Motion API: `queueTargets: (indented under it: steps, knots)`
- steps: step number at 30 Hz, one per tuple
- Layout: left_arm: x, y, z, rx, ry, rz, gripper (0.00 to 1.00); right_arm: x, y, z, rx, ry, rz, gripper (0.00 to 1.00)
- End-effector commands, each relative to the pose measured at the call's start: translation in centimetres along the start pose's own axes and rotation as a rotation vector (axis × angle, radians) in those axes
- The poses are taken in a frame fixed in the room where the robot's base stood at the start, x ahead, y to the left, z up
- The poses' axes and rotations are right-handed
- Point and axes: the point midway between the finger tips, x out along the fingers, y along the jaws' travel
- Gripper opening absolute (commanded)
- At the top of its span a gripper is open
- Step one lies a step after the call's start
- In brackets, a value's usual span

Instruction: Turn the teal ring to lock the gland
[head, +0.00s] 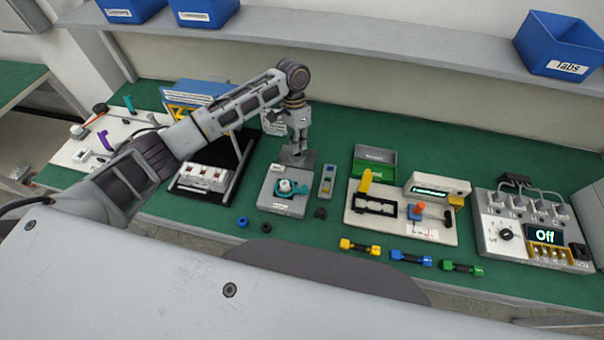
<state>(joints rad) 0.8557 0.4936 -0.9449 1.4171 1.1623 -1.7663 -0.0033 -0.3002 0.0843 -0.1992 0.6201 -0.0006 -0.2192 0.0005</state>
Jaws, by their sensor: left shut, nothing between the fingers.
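The teal ring (293,191) sits around a white gland on a grey block (283,209) in the middle of the green bench. A short teal part of the ring sticks out toward the right. My left gripper (298,155) points down just behind and above the block. It is shut and empty, and appears apart from the ring. The ring's exact angle is too small to read. My right gripper is not in view.
A narrow grey piece with coloured buttons (327,181) stands right of the block. A blue cap (242,222) and dark caps lie in front.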

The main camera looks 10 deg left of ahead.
Motion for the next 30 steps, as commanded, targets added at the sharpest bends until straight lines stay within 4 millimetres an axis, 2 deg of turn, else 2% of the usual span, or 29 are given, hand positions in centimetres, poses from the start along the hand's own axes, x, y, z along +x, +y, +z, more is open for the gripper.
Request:
queueTargets:
  steps: [15, 30]
  knots:
    - [0.4, -1.2, 0.1, -0.419, -0.004, -0.005, 0.00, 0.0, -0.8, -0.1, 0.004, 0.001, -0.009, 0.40]
    - [0.5, -1.4, 0.1, -0.788, 0.003, -0.009, 0.00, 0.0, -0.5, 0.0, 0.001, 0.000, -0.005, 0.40]
